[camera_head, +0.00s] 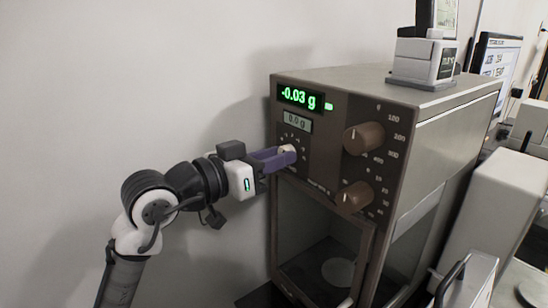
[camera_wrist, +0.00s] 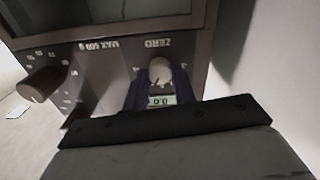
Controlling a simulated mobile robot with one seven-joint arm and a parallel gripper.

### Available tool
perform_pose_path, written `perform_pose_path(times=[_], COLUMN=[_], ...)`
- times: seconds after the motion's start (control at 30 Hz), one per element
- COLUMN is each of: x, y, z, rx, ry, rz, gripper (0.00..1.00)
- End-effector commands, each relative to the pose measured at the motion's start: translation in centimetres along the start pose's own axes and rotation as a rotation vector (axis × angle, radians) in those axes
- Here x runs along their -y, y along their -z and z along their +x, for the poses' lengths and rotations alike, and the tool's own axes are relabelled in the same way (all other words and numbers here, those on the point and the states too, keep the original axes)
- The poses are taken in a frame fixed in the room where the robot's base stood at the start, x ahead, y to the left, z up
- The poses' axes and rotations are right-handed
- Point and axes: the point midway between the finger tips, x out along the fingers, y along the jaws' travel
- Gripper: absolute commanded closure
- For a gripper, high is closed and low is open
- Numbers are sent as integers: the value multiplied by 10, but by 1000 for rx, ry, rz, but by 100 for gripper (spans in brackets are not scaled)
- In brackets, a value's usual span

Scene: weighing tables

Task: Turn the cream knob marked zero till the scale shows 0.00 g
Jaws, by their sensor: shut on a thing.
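The scale (camera_head: 330,190) is a tall brown and grey cabinet with a glass-fronted chamber. Its green display (camera_head: 301,97) reads -0.03 g. A smaller grey window (camera_head: 298,122) below it reads 0.0 g. The cream knob (camera_wrist: 160,69) sits under the ZERO label, upside down in the wrist view. My gripper (camera_head: 285,154) has purple fingers, which are shut on the cream knob, one on each side. In the head view the fingers hide most of the knob.
Two larger brown knobs, an upper one (camera_head: 364,138) and a lower one (camera_head: 354,197), are on the panel right of my gripper. A small white device (camera_head: 424,61) stands on top of the scale. The wall at left is bare.

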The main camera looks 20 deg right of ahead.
Motion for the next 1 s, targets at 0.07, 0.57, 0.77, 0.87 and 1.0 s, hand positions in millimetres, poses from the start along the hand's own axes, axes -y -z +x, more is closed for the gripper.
perform_pose_path(times=[0.07,0.57,0.77,0.87,1.0], x=[0,0,0,0,0], y=[-1,-4,-3,-3,-2], z=[0,0,0,0,0], rx=[0,0,2,2,2], ry=[-1,-2,-2,-2,-2], rz=[16,313,425,466,501], gripper=[96,96,96,96,96])
